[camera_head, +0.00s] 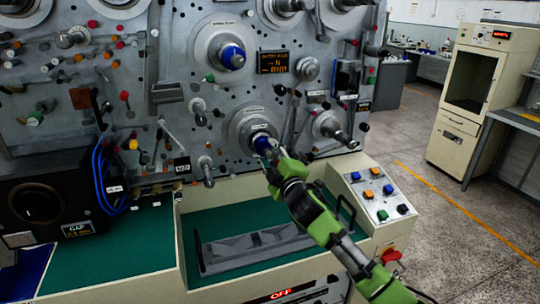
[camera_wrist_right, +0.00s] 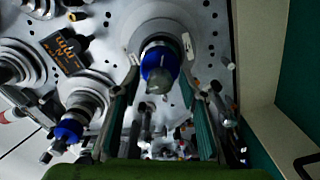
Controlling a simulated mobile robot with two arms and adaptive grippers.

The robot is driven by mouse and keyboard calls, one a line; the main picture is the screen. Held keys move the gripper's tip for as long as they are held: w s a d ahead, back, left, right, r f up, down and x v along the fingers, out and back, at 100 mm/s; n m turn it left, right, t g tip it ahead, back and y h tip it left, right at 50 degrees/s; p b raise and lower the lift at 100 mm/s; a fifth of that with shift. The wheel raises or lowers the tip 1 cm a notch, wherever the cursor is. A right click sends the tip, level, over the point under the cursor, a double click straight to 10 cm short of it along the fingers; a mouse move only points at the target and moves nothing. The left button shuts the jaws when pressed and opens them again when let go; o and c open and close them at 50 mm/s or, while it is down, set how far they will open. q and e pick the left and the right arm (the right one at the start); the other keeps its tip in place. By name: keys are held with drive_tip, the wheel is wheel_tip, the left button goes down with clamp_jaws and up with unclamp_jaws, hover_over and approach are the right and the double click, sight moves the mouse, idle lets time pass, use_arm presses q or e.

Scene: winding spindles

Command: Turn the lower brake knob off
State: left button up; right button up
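The lower brake knob is a blue cap with a grey tip on the lower spindle (camera_head: 262,143). In the right wrist view the blue knob (camera_wrist_right: 158,66) stands between the spread fingers of my right gripper (camera_wrist_right: 161,53). The fingers lie on either side of it; a gap shows, and I cannot tell whether either finger touches it. In the head view my right gripper (camera_head: 270,158) reaches up to the knob from below right and partly covers it. My left gripper is not in view.
An upper blue knob (camera_head: 232,57) sits on the spindle above. A small orange-lettered display (camera_head: 273,61) is beside it. Levers and small knobs surround the panel. A button box (camera_head: 375,192) stands at right. A red OFF sign (camera_head: 281,294) shows below.

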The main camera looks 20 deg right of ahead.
drive_tip(key=shift+s, duration=0.15)
drive_tip(key=shift+s, duration=0.3)
drive_tip(key=s, duration=1.1)
drive_tip(key=shift+d, duration=0.2)
